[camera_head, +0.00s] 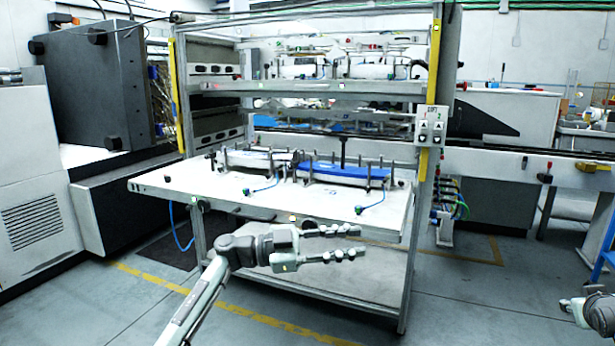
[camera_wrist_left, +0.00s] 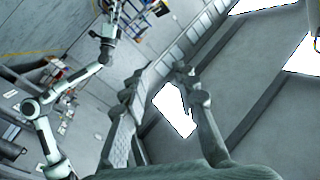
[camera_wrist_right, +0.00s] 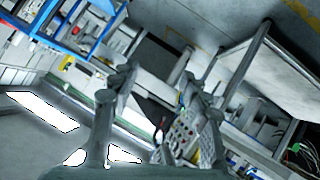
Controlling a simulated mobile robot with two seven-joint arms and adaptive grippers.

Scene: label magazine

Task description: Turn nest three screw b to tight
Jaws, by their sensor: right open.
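The label magazine rack (camera_head: 437,100) stands ahead in the head view. Its white pull-out shelf (camera_head: 250,198) carries a pale block (camera_head: 255,160) and a blue block (camera_head: 340,171), with several dark upright posts along them. Individual nests and screws are too small to tell apart, so I cannot identify nest three screw b or its state. My left gripper (camera_head: 352,243) is in front of the shelf's front edge, fingers apart and empty; they also show in the left wrist view (camera_wrist_left: 160,82). My right gripper (camera_wrist_right: 157,84) is open and empty; part of that arm shows at the head view's right edge.
A control box (camera_head: 431,126) is fixed to the right post, with cables below. A large dark machine (camera_head: 95,85) stands at left, a conveyor (camera_head: 500,160) at right. Floor in front is open.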

